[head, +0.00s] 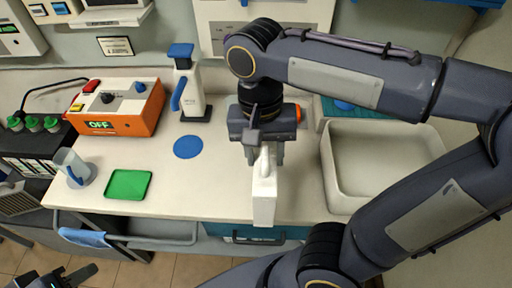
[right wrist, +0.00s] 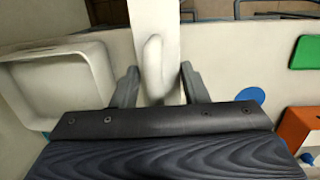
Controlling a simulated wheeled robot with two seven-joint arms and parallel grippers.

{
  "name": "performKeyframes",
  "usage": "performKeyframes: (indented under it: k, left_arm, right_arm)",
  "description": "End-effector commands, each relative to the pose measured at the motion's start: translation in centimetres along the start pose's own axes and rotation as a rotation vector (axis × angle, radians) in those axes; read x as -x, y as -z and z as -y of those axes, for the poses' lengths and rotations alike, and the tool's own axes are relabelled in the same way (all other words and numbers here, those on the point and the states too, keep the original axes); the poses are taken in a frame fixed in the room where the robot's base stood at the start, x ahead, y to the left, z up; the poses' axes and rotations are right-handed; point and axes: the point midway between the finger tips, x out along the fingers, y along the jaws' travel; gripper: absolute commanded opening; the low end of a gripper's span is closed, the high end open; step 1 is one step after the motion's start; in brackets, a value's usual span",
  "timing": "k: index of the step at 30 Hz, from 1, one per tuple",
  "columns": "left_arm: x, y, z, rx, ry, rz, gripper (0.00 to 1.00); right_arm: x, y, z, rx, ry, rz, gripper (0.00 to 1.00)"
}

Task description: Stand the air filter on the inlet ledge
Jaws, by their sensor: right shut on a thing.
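The air filter (head: 264,198) is a white, narrow box-like slab with a rounded loop handle. My right gripper (head: 264,150) is shut on its handle and holds it over the front edge of the counter. In the right wrist view the filter (right wrist: 153,18) extends away between the fingers of my right gripper (right wrist: 158,86). My left gripper (head: 66,274) is low at the left corner, open and apart from the counter things. I cannot make out the inlet ledge for certain; a white wall panel (head: 222,30) with dark slots is behind my right arm.
A white basin (head: 337,187) stands right of the filter. The middle counter is clear.

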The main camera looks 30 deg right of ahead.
Motion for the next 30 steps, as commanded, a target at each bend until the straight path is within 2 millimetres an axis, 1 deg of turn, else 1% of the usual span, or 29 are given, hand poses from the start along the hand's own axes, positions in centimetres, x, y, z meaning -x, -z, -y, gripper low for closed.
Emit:
performKeyframes:
  k: [1,7,9,12,15,20,22,27,30]
  left_arm:
    - [0.4,0.2,-0.2,0.0,0.0,0.0,0.36]
    - [1.1,0.5,-0.5,0.0,0.0,0.0,0.36]
    - [1.0,0.5,-0.5,0.0,0.0,0.0,0.36]
    - [1.1,0.6,-0.5,0.0,0.0,0.0,0.36]
    - [1.2,0.6,-0.6,0.0,0.0,0.0,0.36]
    - [1.3,0.6,-0.6,0.0,0.0,0.0,0.36]
    - [1.4,0.7,-0.6,0.0,0.0,0.0,0.36]
    - [1.8,0.9,-0.8,0.0,0.0,0.0,0.36]
    - [1.8,0.9,-0.8,0.0,0.0,0.0,0.36]
  right_arm:
    - [-0.2,1.3,0.3,-0.005,-0.005,0.004,0.0]
    - [-1.9,6.5,1.2,-0.004,-0.006,0.002,0.0]
    - [-3.4,7.7,1.6,-0.002,-0.007,0.004,0.0]
    - [-5.0,9.3,2.0,-0.003,-0.004,0.003,0.0]
    - [-6.1,10.4,2.2,-0.001,-0.004,0.002,0.0]
    - [-7.0,11.3,2.5,0.001,-0.002,0.0,0.0]
    - [-7.6,11.8,2.5,0.0,-0.004,0.002,0.0]
    - [-9.8,11.9,2.8,0.001,-0.002,0.002,0.0]
    - [-10.3,11.9,2.8,0.001,0.0,0.0,0.0]
